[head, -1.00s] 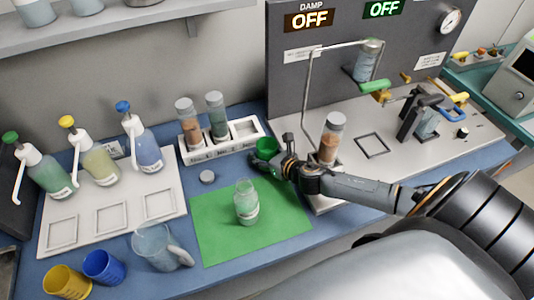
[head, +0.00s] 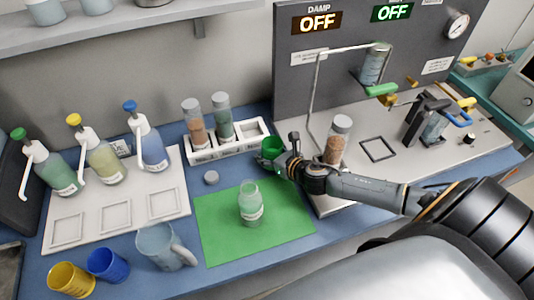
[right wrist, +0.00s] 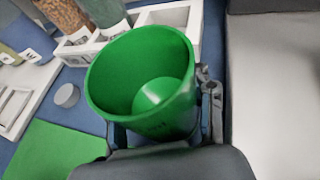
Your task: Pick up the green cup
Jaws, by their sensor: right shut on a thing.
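The green cup (head: 271,147) is held by my right gripper (head: 277,163) above the blue table, between the white jar rack and the green mat. In the right wrist view the green cup (right wrist: 150,85) fills the middle, its open mouth toward the camera, with a finger of my right gripper (right wrist: 165,135) along its right side. My left gripper is out of view.
A jar (head: 250,204) stands on the green mat (head: 290,235), with a grey cap (head: 211,177) nearby. The rack (head: 232,148) holds two filled jars. Another filled jar (head: 337,140) stands close beside my right wrist. A pitcher (head: 160,245), blue cup (head: 108,265) and yellow cup (head: 72,280) are at front left.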

